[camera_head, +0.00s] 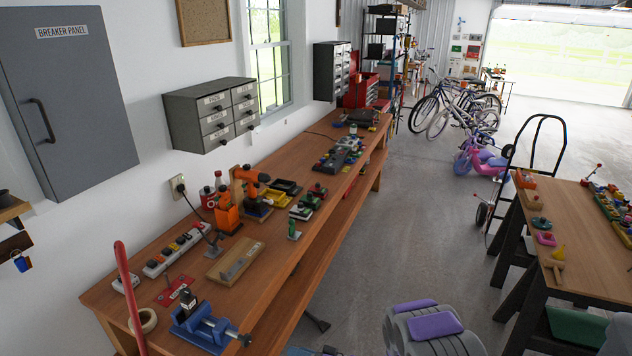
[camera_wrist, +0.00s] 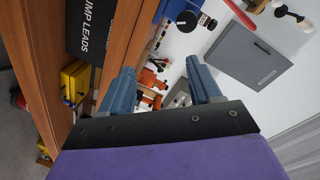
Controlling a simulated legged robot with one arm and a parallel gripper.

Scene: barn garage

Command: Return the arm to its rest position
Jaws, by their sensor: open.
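My gripper (camera_wrist: 159,68) shows in the wrist view with its two blue-grey fingers spread apart and nothing between them. Behind it, the tilted view holds the workbench edge, tools and the wall. In the head view, my grey and purple arm (camera_head: 432,328) is at the bottom, right of the workbench, over the floor. The fingers cannot be made out in the head view.
A long wooden workbench (camera_head: 262,262) with a blue vise (camera_head: 203,328), power strips and tools runs along the left wall. A second table (camera_head: 590,262) stands at right. A hand truck (camera_head: 540,160) and bicycles stand farther back.

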